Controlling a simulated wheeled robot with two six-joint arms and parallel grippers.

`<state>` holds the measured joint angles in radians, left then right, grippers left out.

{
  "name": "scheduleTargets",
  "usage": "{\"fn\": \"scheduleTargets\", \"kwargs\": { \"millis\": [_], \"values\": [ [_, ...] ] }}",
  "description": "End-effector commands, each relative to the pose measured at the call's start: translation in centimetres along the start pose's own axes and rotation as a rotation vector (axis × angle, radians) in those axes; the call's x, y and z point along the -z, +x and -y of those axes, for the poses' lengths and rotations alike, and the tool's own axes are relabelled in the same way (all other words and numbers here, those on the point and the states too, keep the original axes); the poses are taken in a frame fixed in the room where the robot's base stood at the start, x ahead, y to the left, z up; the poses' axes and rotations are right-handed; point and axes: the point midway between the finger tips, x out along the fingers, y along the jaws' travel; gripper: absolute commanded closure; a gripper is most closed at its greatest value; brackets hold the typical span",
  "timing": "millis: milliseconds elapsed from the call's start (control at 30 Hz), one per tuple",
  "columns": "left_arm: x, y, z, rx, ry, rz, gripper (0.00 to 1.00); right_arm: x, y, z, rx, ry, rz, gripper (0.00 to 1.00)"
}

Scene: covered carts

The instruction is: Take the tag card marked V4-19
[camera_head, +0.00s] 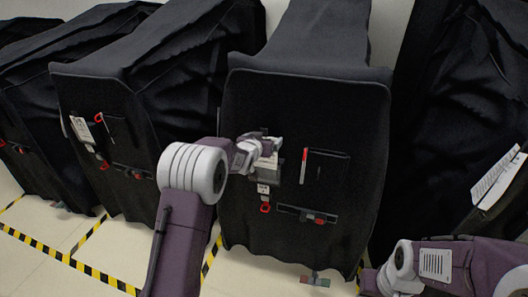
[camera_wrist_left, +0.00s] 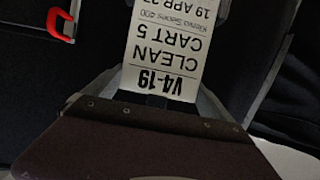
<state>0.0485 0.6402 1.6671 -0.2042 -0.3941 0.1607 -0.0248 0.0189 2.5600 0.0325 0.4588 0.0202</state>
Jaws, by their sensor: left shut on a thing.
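The tag card (camera_wrist_left: 168,48) fills the upper middle of the left wrist view. It is white with black print, upside down, and reads V4-19, CLEAN, CART 5 and a date starting 19 APR. My left gripper (camera_head: 268,150) is in front of the middle covered cart (camera_head: 300,105) and shut on the tag card. The gripper hides most of the card's place in the head view. A small white printed piece (camera_head: 264,188) shows just below it, above a red clip (camera_head: 265,208). My right gripper is out of view; only part of that arm shows at lower right.
A black pocket with a red strip (camera_head: 305,160) and a dark bar with a red part (camera_head: 318,219) are on the same cover. Another covered cart on the left bears a white card (camera_head: 82,130). A white sheet (camera_head: 497,180) is at right. Yellow-black tape (camera_head: 68,260) marks the floor.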

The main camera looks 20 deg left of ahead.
Motion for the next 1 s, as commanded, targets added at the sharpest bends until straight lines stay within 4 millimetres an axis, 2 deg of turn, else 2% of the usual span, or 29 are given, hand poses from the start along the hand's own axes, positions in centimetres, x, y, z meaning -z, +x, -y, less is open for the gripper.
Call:
{"fn": "scheduleTargets", "kwargs": {
  "millis": [100, 233, 367, 700, 800, 1000],
  "values": [
    [2.4, -0.9, 0.0, 0.000, 0.000, -0.003, 0.44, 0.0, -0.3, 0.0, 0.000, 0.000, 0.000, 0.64],
    [4.4, -1.7, 0.0, 0.001, 0.001, -0.001, 0.44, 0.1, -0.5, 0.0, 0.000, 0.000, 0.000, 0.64],
    [2.8, -4.1, 0.3, 0.001, 0.000, 0.000, 0.44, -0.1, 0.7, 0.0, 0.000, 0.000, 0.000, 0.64],
    [-0.8, -14.6, 1.5, 0.003, -0.001, -0.003, 0.44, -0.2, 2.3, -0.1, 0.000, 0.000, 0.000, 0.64],
    [-1.6, -17.0, 1.7, 0.003, 0.000, -0.002, 0.44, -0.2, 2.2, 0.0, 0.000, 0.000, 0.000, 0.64],
    [-2.5, -19.5, 1.9, 0.002, -0.001, 0.000, 0.44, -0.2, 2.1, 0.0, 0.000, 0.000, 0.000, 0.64]
  ]
}}
